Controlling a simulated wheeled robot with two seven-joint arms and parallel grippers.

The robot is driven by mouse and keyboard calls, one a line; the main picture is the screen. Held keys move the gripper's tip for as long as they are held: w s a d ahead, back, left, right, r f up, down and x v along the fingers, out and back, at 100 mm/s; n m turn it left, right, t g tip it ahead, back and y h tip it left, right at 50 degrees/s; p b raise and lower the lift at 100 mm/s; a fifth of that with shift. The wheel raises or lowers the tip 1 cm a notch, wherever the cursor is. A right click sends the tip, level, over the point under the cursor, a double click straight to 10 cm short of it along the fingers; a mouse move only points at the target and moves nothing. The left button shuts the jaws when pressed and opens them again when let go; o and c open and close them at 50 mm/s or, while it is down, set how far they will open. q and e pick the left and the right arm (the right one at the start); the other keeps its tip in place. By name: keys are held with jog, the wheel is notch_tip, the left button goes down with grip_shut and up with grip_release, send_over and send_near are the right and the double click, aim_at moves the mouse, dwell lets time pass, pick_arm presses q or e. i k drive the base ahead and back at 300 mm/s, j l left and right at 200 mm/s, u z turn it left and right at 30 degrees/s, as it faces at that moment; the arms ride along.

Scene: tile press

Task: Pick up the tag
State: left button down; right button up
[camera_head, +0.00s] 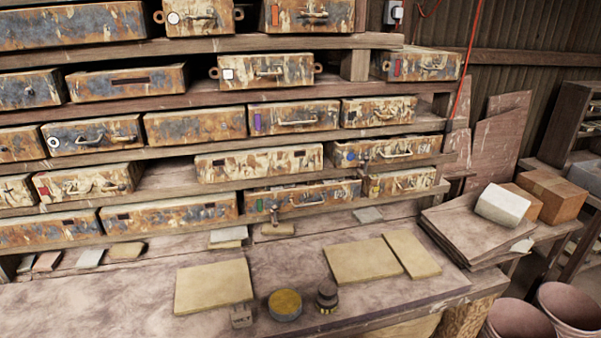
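A small greyish tag (241,316) with dark marks on its face is near the front edge of the wooden workbench (180,252). It is just left of a round tin with a yellow top (285,305) and below a tan rectangular tile (213,286). The marks are too small to read. Neither of my grippers is in the head view, and nothing touches the tag from above.
A dark stamp-like knob (327,297) stands right of the tin. Two tan tiles (361,261) lie behind it. Shelves of rusty metal drawers (195,126) rise at the back. Stacked boards (470,228), a white roll (502,205) and cardboard boxes (551,195) are at right, above buckets (570,308).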

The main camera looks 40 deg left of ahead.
aim_at(239, 317)
jog(key=u, duration=1.55)
